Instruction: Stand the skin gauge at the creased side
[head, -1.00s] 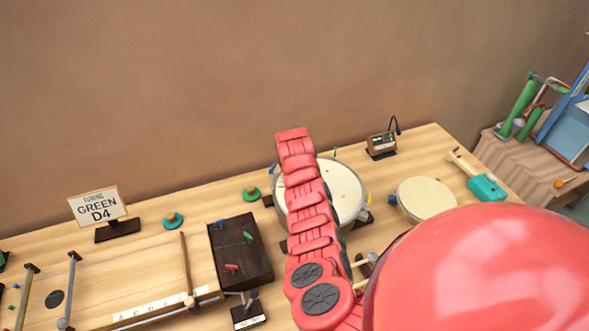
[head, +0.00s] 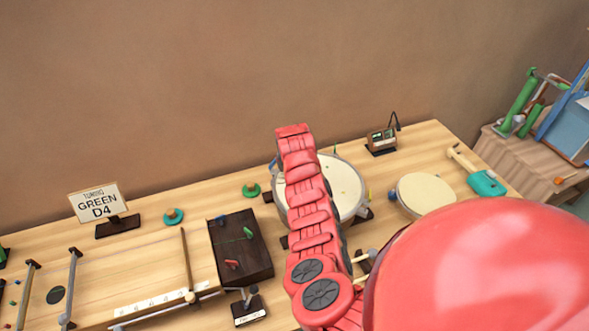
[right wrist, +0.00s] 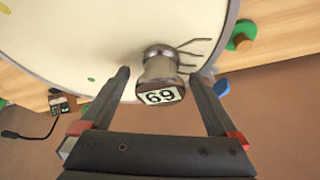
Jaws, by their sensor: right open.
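The skin gauge (right wrist: 158,72), a small metallic cylinder with a dial reading 69, is on the pale drum skin (right wrist: 70,35) in the right wrist view. Dark crease lines (right wrist: 192,50) show on the skin just right of the gauge. My right gripper (right wrist: 161,78) is open, with one finger on each side of the gauge and visible gaps to both. In the head view the drum (head: 345,188) is partly covered by my red arm, and the gauge and right gripper are hidden there. My left gripper is not in view.
A small box with a gooseneck (head: 381,140) stands behind the drum. A smaller round pad (head: 426,193) and a teal-headed mallet (head: 487,183) lie to the right. A dark wooden block (head: 240,250), green knobs and a sign (head: 98,203) are to the left.

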